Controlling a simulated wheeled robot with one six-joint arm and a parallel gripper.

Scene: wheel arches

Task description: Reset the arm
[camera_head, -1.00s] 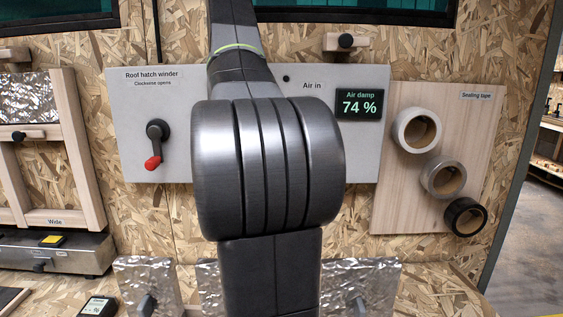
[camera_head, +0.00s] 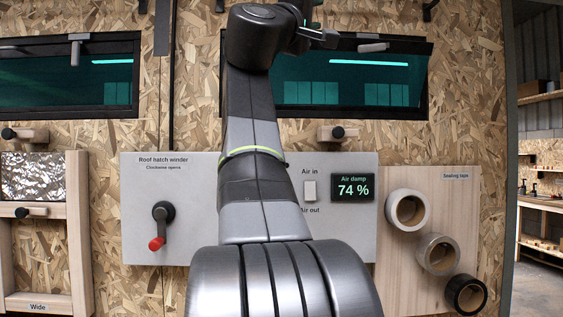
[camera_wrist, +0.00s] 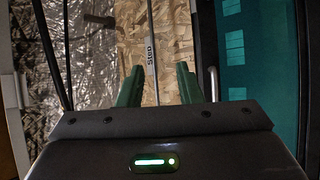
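My arm rises through the middle of the head view, in front of a grey panel (camera_head: 350,235), and bends at the top near a dark window. The arm's end is small and partly hidden there. In the wrist view my gripper (camera_wrist: 158,82) shows two green fingers spread apart. No held object shows.
The panel carries a red-tipped hatch winder (camera_head: 160,228), a white air switch (camera_head: 310,189) and a display reading 74 % (camera_head: 352,187). Tape rolls (camera_head: 438,254) hang on a board at right. A window (camera_head: 350,75) with a handle (camera_head: 373,47) lies behind the arm's top.

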